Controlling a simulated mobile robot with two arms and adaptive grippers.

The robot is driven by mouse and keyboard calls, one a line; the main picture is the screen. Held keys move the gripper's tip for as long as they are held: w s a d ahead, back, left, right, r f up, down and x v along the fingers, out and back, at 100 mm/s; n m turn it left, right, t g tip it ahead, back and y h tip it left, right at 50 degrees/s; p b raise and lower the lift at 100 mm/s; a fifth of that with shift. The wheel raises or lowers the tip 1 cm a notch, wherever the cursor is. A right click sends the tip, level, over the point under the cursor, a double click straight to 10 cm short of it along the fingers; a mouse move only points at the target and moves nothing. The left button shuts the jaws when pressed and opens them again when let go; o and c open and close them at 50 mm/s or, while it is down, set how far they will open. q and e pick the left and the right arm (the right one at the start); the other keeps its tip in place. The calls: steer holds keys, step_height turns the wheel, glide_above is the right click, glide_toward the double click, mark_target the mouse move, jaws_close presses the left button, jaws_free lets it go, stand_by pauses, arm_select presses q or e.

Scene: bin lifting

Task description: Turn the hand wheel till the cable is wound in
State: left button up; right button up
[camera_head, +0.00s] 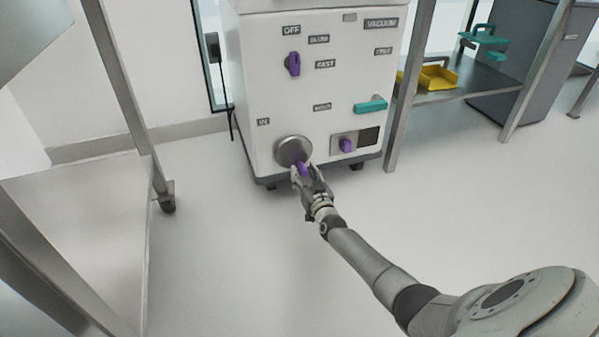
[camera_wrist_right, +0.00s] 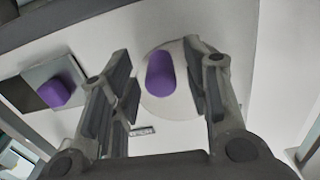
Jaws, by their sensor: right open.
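The hand wheel (camera_head: 291,149) is a grey disc with a purple handle (camera_head: 303,169), low on the front of the white vacuum machine (camera_head: 270,90). My right gripper (camera_head: 307,176) is at the handle. In the right wrist view the open fingers (camera_wrist_right: 164,90) stand either side of the purple handle (camera_wrist_right: 160,73), with gaps between. The wheel's pale disc (camera_wrist_right: 165,105) shows behind it. A black cable (camera_head: 230,115) hangs from a dark plug (camera_head: 213,46) at the machine's left side. My left gripper is not in view.
A purple knob (camera_head: 346,145) sits on a plate right of the wheel, also seen in the wrist view (camera_wrist_right: 60,91). A teal lever (camera_head: 371,106) is above it. A metal cart (camera_head: 85,195) stands left; a shelf (camera_head: 462,80) with a yellow bin (camera_head: 438,78) stands right.

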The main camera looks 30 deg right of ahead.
steer(key=shift+w, duration=0.2)
steer(key=shift+c, duration=0.2)
jaws_close()
